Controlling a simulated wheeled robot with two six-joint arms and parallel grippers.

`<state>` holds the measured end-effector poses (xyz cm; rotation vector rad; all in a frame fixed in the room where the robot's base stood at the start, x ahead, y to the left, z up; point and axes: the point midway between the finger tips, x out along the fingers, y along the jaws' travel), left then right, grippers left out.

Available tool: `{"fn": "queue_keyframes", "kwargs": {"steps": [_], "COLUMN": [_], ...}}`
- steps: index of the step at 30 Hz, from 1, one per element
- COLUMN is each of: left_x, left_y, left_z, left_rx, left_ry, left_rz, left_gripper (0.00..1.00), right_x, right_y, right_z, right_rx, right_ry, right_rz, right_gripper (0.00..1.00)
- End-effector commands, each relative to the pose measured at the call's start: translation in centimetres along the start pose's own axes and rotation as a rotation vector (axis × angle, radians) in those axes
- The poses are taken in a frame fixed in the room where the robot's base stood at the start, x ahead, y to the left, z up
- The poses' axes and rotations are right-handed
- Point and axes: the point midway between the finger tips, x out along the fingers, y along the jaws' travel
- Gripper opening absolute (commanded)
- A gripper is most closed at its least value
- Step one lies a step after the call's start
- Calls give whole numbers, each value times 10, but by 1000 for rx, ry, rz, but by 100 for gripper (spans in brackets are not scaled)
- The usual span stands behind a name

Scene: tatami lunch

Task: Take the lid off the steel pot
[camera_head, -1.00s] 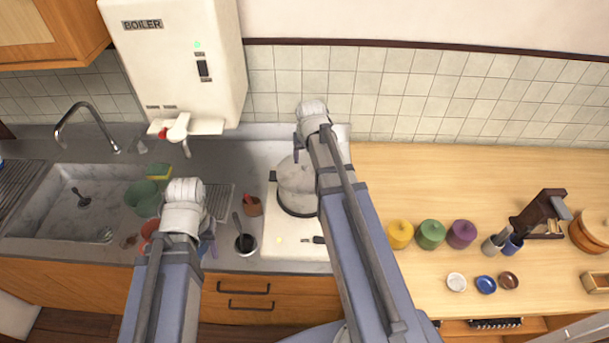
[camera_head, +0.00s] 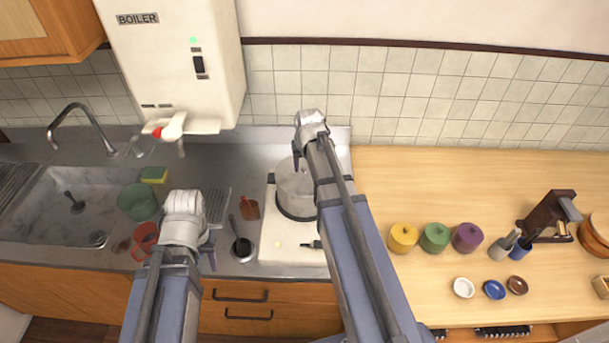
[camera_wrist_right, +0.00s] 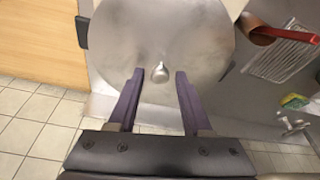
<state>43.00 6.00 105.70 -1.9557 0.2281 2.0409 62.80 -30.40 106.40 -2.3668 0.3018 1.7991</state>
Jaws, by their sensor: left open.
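The steel pot (camera_head: 297,205) stands on the white stove beside the counter's right end, partly hidden by my right arm. Its round steel lid (camera_wrist_right: 150,35) is on it and fills the upper middle of the right wrist view. The lid's small knob (camera_wrist_right: 160,72) shows between and just beyond the purple fingers. My right gripper (camera_wrist_right: 157,82) is open over the lid; I cannot tell whether a finger touches it. In the head view the right gripper (camera_head: 296,162) is above the pot. My left gripper (camera_head: 208,258) is open and empty at the counter's front, left of the stove.
A dark cup with a utensil (camera_head: 243,247) and a brown-red container (camera_head: 249,209) stand left of the stove (camera_head: 277,255). A red mug (camera_head: 144,242) and green bowl (camera_head: 138,200) are near my left arm. Lidded jars (camera_head: 435,237) stand on the wooden counter at right.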

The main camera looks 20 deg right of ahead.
Motion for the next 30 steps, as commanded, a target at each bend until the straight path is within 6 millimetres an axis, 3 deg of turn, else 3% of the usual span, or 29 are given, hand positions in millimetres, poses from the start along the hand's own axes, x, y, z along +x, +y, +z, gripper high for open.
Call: {"fn": "queue_keyframes", "kwargs": {"steps": [2, 12, 30], "left_x": [0, 0, 0], "left_y": [0, 0, 0], "left_z": [0, 0, 0], "left_rx": [0, 0, 0], "left_ry": [0, 0, 0], "left_rz": [0, 0, 0], "left_gripper": [50, 50, 50], "right_x": [0, 0, 0], "right_y": [0, 0, 0], "right_z": [0, 0, 0], "right_rx": [0, 0, 0], "right_ry": [0, 0, 0], "right_rz": [0, 0, 0], "right_gripper": [39, 1, 0]}}
